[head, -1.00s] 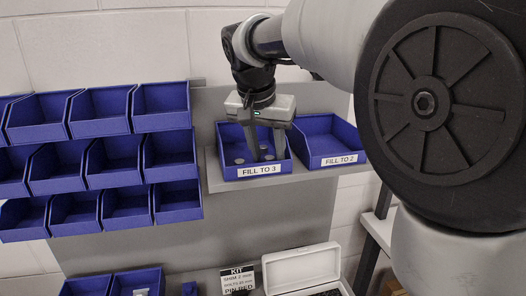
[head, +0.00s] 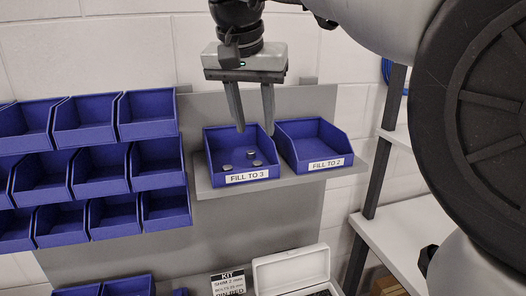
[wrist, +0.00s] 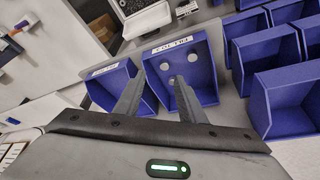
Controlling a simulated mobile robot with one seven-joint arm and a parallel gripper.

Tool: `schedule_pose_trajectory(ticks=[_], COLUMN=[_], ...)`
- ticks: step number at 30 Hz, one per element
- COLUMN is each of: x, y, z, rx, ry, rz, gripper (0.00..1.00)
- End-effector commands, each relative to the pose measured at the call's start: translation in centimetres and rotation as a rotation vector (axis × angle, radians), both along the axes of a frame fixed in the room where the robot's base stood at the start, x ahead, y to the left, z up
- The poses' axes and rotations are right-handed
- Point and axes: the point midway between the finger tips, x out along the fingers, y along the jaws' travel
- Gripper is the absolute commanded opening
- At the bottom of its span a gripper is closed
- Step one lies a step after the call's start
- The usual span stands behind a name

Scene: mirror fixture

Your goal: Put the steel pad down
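The blue bin labelled FILL TO 3 (head: 246,176) sits on a grey shelf and also shows in the wrist view (wrist: 208,82). Three small round grey metal pads lie apart on its floor: one at the left (head: 227,167), one towards the back (head: 251,154) and one at the right (head: 257,163). I cannot tell which was handled last. My gripper (head: 255,131) is above the back of this bin, fingers pointing down. The fingers are apart with nothing between them. In the wrist view the fingers cover part of the two bins.
The empty-looking FILL TO 2 bin (head: 314,150) stands just to the right. Rows of blue bins (head: 85,178) hang at the left. Below are a KIT label (head: 229,284) and an open white box (head: 291,270). White shelving (head: 405,225) stands at the right.

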Motion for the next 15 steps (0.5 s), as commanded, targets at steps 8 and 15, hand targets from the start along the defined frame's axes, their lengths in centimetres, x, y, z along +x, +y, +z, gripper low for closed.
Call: schedule_pose_trajectory(ticks=[8,15], x=[-10.8,-18.1], y=[-8.0,-10.4], z=[-7.1,-15.3], rx=[0.016,-0.009], ry=[-0.035,-0.090], rz=[0.204,0.321], gripper=[0.36,0.36])
